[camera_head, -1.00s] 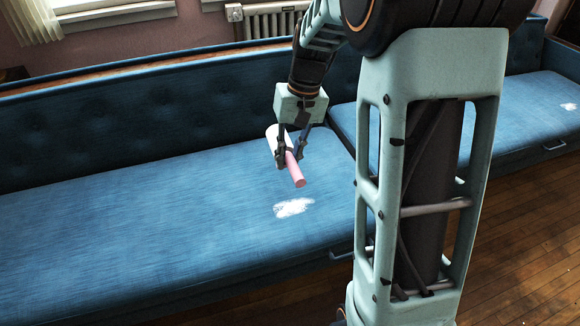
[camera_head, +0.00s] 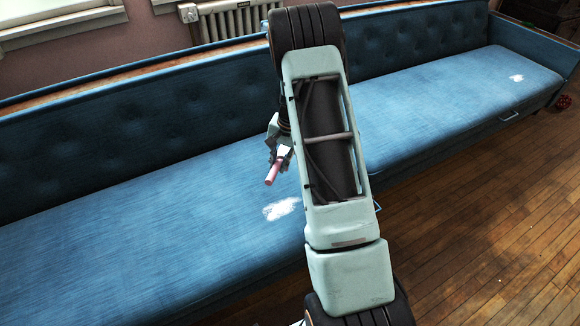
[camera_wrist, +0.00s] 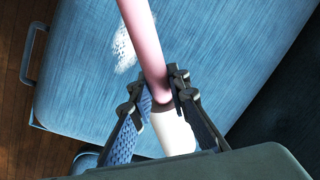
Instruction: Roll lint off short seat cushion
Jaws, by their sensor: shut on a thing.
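My gripper (camera_head: 277,162) is shut on a lint roller (camera_head: 271,174) with a pink handle, held over the left seat cushion (camera_head: 150,215) of the blue sofa. In the wrist view, the fingers (camera_wrist: 161,93) grip the pink handle (camera_wrist: 148,45) near its join with the white roll (camera_wrist: 173,132). A white lint patch (camera_head: 282,209) lies on the left cushion just in front of the handle. The right seat cushion (camera_head: 450,100), which looks shorter, has a smaller lint patch (camera_head: 516,77) near its far right end. My arm hides where the cushions meet.
The tufted sofa back (camera_head: 110,130) runs behind both cushions, and an armrest (camera_head: 535,55) closes the right end. Drawer pulls (camera_head: 510,116) stick out at the front. The wooden floor (camera_head: 480,220) in front is clear. A red object (camera_head: 564,102) lies at the far right.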

